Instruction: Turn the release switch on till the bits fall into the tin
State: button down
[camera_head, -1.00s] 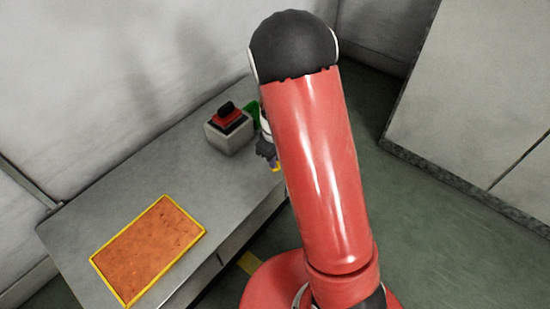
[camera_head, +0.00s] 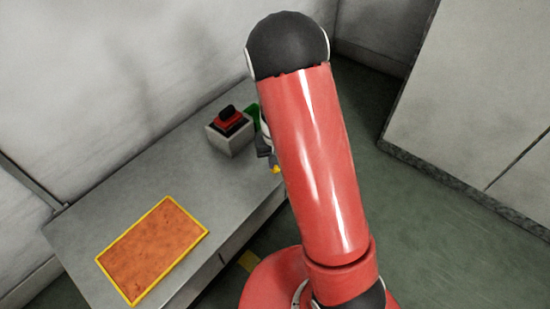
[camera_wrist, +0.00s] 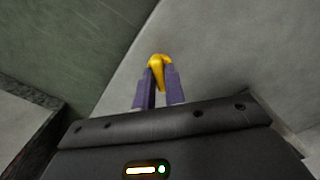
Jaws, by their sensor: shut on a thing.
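My gripper (camera_wrist: 158,88) shows in the wrist view with two purple fingers shut on a smooth, rounded yellow piece (camera_wrist: 159,63). The yellow piece also shows in the head view (camera_head: 276,169), at the right edge of the grey bench and left of my red arm. I cannot tell whether it is the release switch's handle, as its base is hidden. A grey box with a red and black knob (camera_head: 229,117) stands on the bench, left of my gripper and apart from it. I can make out no tin or bits.
The grey bench (camera_head: 150,187) runs along the wall. An orange panel with a yellow rim (camera_head: 153,249) lies at its near left. A green thing (camera_head: 253,114) is partly hidden behind my arm. A pale cabinet (camera_head: 475,100) stands right, with open green floor before it.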

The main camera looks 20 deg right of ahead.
jog(key=m+p, duration=0.1)
jog(key=m, duration=0.3)
jog(key=shift+r+m+p, duration=0.1)
jog(key=shift+m+p, duration=0.2)
jog(key=shift+p, duration=0.05)
jog(key=shift+m+p, duration=0.9)
jog(key=shift+m, duration=1.4)
jog(key=c, duration=1.5)
grip_release()
jog(key=shift+o, duration=0.2)
notch_tip(320, 180, up, 8)
jog(key=shift+f+p, duration=0.2)
jog(key=shift+p, duration=0.6)
